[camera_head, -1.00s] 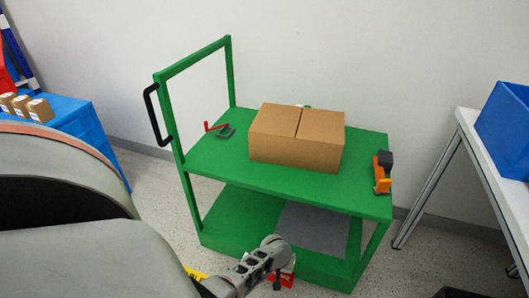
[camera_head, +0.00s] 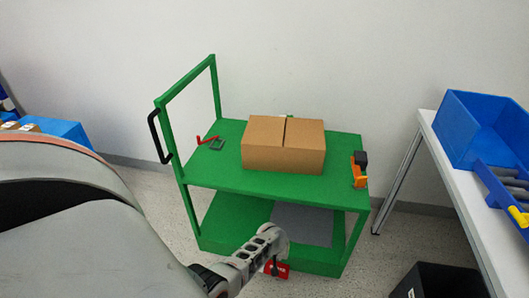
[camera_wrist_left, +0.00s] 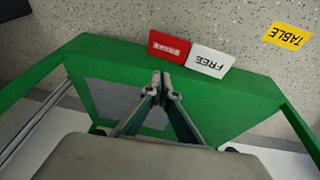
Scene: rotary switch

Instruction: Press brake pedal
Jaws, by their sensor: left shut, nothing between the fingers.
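The red brake pedal (camera_wrist_left: 168,47) sits on the edge of the green cart's lower deck (camera_wrist_left: 250,108) in the left wrist view. A white pedal marked FREE (camera_wrist_left: 209,60) is right beside it. The red pedal (camera_head: 279,270) also shows in the head view, partly hidden by my arm. My left gripper (camera_wrist_left: 164,78) is shut and empty, its fingertips pointing toward the red pedal. In the wrist picture the tips lie just below the pedal; I cannot tell the depth gap. The right gripper is out of view.
The cart's top shelf (camera_head: 223,176) carries a cardboard box (camera_head: 283,145), a red-handled item (camera_head: 210,142) and an orange device (camera_head: 359,170). A white table (camera_head: 452,180) with a blue bin (camera_head: 482,127) stands right. A black container (camera_head: 438,281) is at bottom right. A yellow TABLE label (camera_wrist_left: 288,37) lies on the floor.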

